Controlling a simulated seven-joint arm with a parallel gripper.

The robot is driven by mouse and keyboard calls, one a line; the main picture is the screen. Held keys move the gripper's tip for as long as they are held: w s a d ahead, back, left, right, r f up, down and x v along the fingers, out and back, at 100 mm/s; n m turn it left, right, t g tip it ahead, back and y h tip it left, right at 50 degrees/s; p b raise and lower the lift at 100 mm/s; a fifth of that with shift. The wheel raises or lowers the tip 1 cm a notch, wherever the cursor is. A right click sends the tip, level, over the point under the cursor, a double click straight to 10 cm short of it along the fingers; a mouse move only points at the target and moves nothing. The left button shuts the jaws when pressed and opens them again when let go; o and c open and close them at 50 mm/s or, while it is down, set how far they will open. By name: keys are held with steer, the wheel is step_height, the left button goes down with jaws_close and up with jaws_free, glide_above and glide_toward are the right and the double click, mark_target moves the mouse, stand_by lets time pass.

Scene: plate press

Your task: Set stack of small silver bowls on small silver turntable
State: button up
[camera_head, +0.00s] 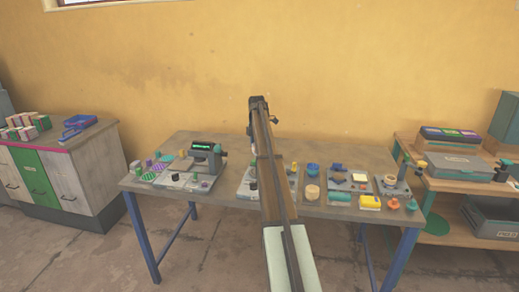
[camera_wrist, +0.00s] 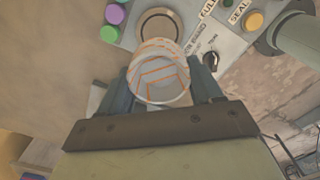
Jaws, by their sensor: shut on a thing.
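In the wrist view, my gripper (camera_wrist: 160,88) is shut on a round, pale grey-white stack with orange lines (camera_wrist: 160,70), which I take to be the small bowls; I cannot count them. One finger is on each side of it. Just beyond it in the picture is a round grey disc with a darker rim (camera_wrist: 158,24) on a grey panel, probably the small silver turntable. The held stack overlaps the disc's near edge in the picture; the gap between them cannot be judged. In the head view, my arm hides the gripper and the stack.
On the table (camera_head: 310,207), a press with a green display (camera_head: 208,150) stands left of my arm; several small coloured items lie right.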

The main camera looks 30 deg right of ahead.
steer(key=shift+f, duration=0.2)
steer(key=shift+f, duration=3.7)
steer(key=shift+f, duration=0.6)
steer(key=o, duration=1.2)
step_height(320, 180, up, 12)
steer(key=shift+r, duration=0.9)
